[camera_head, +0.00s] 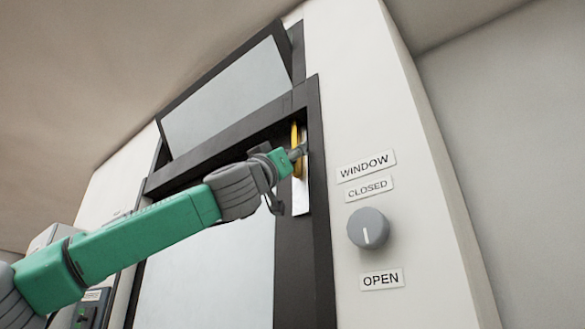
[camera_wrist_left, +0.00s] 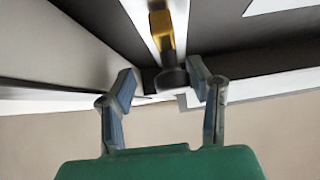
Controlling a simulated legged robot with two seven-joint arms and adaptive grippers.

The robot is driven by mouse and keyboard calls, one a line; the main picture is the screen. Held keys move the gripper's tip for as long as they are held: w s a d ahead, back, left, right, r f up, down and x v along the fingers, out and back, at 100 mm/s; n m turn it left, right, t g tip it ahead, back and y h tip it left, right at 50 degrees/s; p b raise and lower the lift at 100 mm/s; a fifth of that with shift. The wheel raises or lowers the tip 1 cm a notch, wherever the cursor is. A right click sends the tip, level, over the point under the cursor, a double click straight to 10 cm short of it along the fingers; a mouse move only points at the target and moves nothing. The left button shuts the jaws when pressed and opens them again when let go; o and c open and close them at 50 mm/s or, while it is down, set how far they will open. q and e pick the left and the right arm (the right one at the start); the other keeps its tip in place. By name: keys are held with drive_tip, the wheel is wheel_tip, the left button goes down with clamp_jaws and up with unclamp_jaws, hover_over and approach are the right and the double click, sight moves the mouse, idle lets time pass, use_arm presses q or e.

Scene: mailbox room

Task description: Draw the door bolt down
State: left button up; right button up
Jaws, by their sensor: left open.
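The door bolt (camera_head: 295,136) is a yellow bar on a pale metal plate (camera_head: 301,196), set upright on the dark door frame. In the left wrist view the bolt (camera_wrist_left: 160,30) shows its yellow part at top centre, with a dark rounded end (camera_wrist_left: 172,79) below it. My left gripper (camera_head: 297,154) is at the bolt in the head view and hides part of it. In the left wrist view my left gripper (camera_wrist_left: 163,72) is open, with one finger on each side of the dark end. Whether the fingers touch it I cannot tell. My right gripper is not in view.
The dark-framed door (camera_head: 302,262) has a glass pane (camera_head: 215,265), with a tilted window (camera_head: 225,95) above. On the white wall to the right are a grey knob (camera_head: 368,228) and labels reading WINDOW, CLOSED and OPEN (camera_head: 381,279).

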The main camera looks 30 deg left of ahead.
sight(295, 174)
use_arm(q)
drive_tip(key=shift+w+a+f, duration=0.15)
drive_tip(key=shift+w+a, duration=0.1)
drive_tip(key=shift+a, duration=0.2)
drive_tip(key=shift+a+y, duration=0.25)
drive_tip(key=shift+y, duration=0.05)
drive_tip(key=shift+c, duration=1.1)
drive_tip(key=shift+a, duration=0.2)
clamp_jaws()
drive_tip(key=shift+s+d, duration=0.1)
drive_tip(key=shift+d, duration=0.2)
drive_tip(key=shift+d+f+b, duration=0.1)
drive_tip(key=shift+f+b, duration=0.15)
drive_tip(key=shift+b, duration=0.1)
drive_tip(key=f+b, duration=0.3)
drive_tip(key=f, duration=0.1)
drive_tip(key=shift+w+f+b, duration=0.2)
drive_tip(key=shift+f+b, duration=0.1)
drive_tip(key=shift+b, duration=0.05)
drive_tip(key=shift+d, duration=0.15)
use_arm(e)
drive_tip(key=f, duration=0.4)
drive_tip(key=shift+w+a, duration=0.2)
